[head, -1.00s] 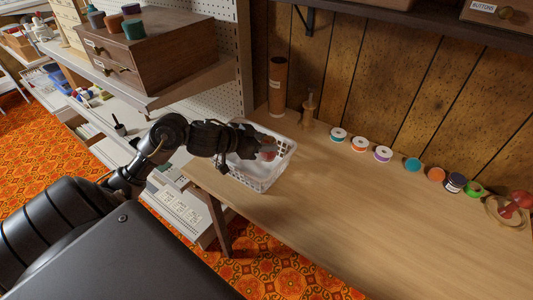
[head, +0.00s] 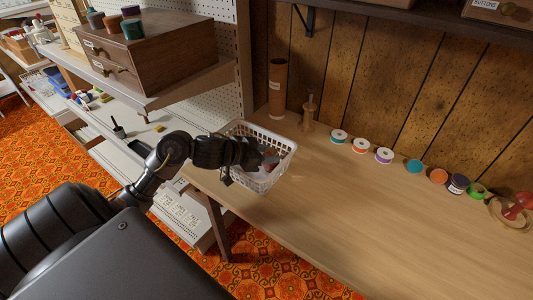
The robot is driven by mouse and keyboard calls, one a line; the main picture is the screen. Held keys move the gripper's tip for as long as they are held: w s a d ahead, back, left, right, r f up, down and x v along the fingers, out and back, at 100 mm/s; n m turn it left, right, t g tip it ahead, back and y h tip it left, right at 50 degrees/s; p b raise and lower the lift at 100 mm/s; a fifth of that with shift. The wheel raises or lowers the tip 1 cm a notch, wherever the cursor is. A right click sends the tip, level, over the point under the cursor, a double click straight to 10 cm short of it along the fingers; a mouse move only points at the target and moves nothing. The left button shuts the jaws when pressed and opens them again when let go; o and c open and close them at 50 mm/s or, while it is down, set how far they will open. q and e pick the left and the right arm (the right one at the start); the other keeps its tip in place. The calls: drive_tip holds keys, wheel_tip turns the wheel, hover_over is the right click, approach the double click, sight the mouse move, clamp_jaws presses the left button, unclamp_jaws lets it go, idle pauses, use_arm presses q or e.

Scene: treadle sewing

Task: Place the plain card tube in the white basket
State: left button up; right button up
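The white basket (head: 282,165) is a slatted plastic basket at the left end of the wooden table. My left gripper (head: 270,158) reaches in from the left over the basket, with its fingertips inside the rim. Something reddish-brown shows by the fingertips, too small and covered to name, and I cannot tell whether the fingers hold it. A tall brown card tube (head: 278,88) stands upright behind the basket against the wall, with a small pale mark on its side. No other card tube shows clearly. My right gripper is not in view.
A small wooden spindle stand (head: 309,112) is right of the tall tube. Several ribbon and thread spools, including a teal one (head: 414,166), line the back of the table (head: 370,225). The table's middle is clear. A shelf with a brown drawer box (head: 150,60) stands left.

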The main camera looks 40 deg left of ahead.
use_arm(q)
drive_tip(key=o, duration=0.4)
drive_tip(key=shift+r, duration=0.2)
drive_tip(key=shift+p+v, duration=1.05)
drive_tip(key=shift+v, duration=4.95)
drive_tip(key=shift+f, duration=0.1)
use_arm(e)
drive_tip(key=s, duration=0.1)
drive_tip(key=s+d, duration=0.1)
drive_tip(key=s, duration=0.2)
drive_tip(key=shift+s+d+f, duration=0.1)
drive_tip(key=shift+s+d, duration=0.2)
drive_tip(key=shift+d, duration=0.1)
